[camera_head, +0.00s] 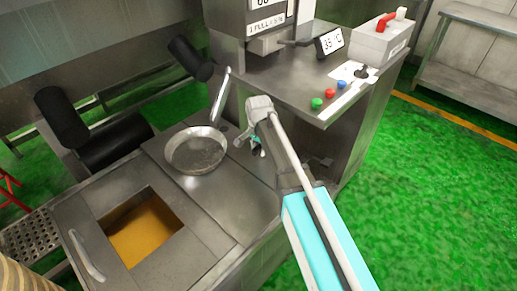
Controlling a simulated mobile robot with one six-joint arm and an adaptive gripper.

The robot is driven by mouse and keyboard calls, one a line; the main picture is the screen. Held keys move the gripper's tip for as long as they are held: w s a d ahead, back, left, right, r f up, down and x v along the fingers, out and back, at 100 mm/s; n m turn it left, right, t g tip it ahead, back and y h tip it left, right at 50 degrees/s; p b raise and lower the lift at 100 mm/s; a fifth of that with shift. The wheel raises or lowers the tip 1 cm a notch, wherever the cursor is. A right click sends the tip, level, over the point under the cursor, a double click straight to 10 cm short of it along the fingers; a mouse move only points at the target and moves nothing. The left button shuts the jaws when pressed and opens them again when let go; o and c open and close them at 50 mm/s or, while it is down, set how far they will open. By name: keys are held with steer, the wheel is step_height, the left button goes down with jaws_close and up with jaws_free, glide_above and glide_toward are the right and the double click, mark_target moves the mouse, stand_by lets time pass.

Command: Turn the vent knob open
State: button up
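I cannot tell for sure which part is the vent knob. A small black knob or lever (361,72) stands on a white plate on the steel control counter at the upper right. My gripper (248,147) hangs near the middle of the view, in front of the counter and to the right of a round metal pan. It is well apart from the black knob. Its fingers are small and partly hidden by my wrist, so their opening is unclear. I see nothing held in it.
The pan (197,151) sits on the steel worktop. An opening (145,230) shows orange contents. Green (317,103), red (330,93) and blue (342,84) buttons line the counter. A display (330,42) reads 35 °C. A red-handled box (384,38) stands behind. Green floor at right is clear.

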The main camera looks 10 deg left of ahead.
jaws_close()
steer(key=shift+n, duration=0.4)
steer(key=n, duration=0.3)
steer(key=shift+n, duration=0.3)
steer(key=n, duration=0.9)
steer(key=shift+n, duration=2.3)
